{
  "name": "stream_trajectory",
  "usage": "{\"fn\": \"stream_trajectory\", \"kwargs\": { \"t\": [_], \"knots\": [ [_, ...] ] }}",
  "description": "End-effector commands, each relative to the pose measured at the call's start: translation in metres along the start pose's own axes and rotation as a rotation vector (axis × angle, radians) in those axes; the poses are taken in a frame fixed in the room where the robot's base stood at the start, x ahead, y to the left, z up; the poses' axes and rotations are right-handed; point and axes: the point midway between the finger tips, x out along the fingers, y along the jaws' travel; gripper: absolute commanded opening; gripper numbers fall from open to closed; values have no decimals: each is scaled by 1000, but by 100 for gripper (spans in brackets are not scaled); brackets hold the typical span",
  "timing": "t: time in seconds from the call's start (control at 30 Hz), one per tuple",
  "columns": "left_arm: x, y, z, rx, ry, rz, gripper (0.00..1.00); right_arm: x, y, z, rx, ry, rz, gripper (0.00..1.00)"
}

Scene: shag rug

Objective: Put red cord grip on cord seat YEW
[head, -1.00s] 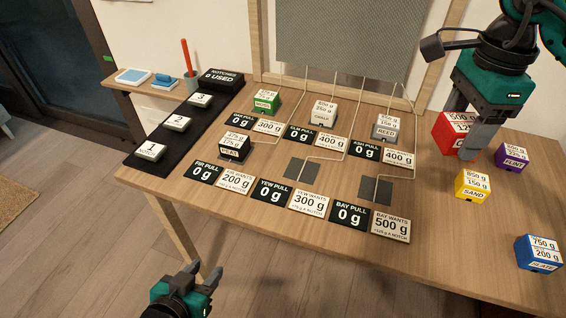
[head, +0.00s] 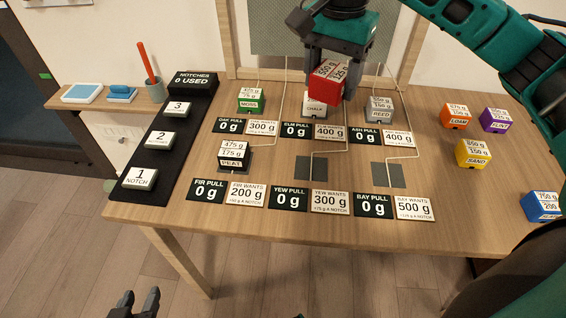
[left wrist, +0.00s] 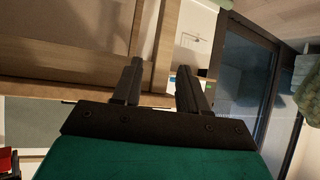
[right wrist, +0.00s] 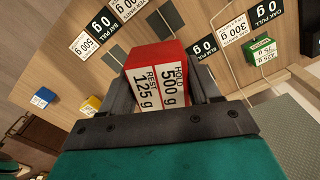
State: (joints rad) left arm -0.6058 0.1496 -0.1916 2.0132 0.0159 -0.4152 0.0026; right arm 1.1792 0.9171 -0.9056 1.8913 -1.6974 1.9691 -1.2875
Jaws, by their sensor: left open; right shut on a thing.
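The red cord grip (head: 326,88) is held up off the table in my right gripper (head: 338,62), in front of the white CHALK block. In the right wrist view the red cord grip (right wrist: 157,62) sits between the fingers (right wrist: 165,95), its label reading hold 500 g, rest 125 g. Cord seat YEW (head: 311,168) is an empty dark square with a cord running to it, above the YEW PULL 0 g and YEW WANTS 300 g signs (head: 330,202). My left gripper (head: 135,303) is open and empty below the table's front; its fingers also show in the left wrist view (left wrist: 157,85).
PEAT (head: 234,157) stands on the FIR seat; the BAY seat (head: 388,175) is bare. MOSS (head: 251,100), CHALK (head: 315,109) and REED (head: 380,109) stand behind. Orange (head: 454,116), purple, yellow and blue blocks stand at right. A black notch strip (head: 160,160) lies at left.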

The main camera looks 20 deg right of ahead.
Motion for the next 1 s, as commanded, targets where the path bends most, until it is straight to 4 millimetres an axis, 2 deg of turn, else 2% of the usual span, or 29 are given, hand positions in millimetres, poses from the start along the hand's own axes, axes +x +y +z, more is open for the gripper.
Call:
{"fn": "stream_trajectory", "kwargs": {
  "t": [0.17, 0.27, 0.7, 0.83, 1.0],
  "knots": [
    [0, 0, 0, -1, 0, 0, 43, 1, 0, 0, -37, 0, 0, 27],
    [1, 0, 2, -1, -1, 0, 43, 12, 0, 0, -43, -2, 2, 27],
    [6, 9, 6, -11, -3, 18, 43, 126, 1, 0, -42, -3, 5, 27],
    [7, 10, 4, -12, 2, 21, 43, 148, 1, 0, -43, -1, 1, 27],
    [8, 9, 3, -11, 5, 21, 43, 159, 0, 0, -42, -1, 0, 27]
  ]
}}
